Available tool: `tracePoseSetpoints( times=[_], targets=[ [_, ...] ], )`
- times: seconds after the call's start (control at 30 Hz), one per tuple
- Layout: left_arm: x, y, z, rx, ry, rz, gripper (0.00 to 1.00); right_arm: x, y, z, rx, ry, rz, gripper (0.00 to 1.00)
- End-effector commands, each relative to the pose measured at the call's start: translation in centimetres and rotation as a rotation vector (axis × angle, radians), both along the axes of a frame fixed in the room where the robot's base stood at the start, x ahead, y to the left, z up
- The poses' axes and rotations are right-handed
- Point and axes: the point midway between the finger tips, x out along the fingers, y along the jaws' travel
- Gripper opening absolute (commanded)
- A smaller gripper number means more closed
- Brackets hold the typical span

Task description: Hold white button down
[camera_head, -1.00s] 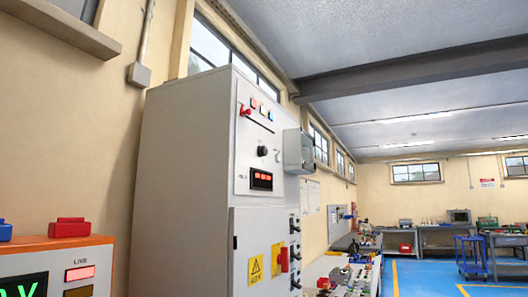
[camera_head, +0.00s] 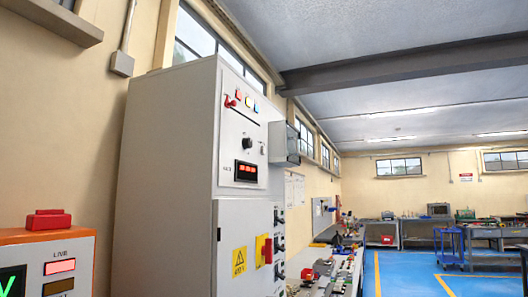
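Neither of my grippers is in view. I cannot make out a white button for certain. A tall light grey cabinet (camera_head: 165,165) fills the left middle. Its upper panel carries a row of small coloured lamps or buttons (camera_head: 248,101), a red lever (camera_head: 230,101), a black knob (camera_head: 247,143) and a lit red display (camera_head: 246,172). A small pale part (camera_head: 263,150) sits right of the knob, too small to identify. At the lower left is an orange-framed device (camera_head: 45,238) with a red block (camera_head: 48,219) on top and a lit red "LIVE" lamp (camera_head: 60,267).
The cabinet's lower door has a yellow warning sign (camera_head: 239,262) and a red-and-yellow switch (camera_head: 264,250). A cluttered bench (camera_head: 330,275) stands right of it. A blue trolley (camera_head: 449,245) and grey workbenches stand farther back. Blue floor (camera_head: 400,275) is open between them.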

Motion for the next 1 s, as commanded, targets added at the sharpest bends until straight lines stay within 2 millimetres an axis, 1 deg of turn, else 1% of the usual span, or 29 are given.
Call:
tracePoseSetpoints(
  times=[0.23, 0.27, 0.5, 0.57, 1.0],
  targets=[
    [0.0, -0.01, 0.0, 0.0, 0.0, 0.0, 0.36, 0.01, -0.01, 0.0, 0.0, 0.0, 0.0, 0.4],
    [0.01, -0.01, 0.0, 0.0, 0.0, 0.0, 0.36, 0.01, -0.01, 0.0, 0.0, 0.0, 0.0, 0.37],
    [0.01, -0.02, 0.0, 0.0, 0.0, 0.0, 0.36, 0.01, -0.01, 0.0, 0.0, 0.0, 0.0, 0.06],
    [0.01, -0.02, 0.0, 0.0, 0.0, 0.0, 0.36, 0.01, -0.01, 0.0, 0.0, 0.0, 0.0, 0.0],
    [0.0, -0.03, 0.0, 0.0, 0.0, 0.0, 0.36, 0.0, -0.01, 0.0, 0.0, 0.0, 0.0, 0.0]
  ],
)
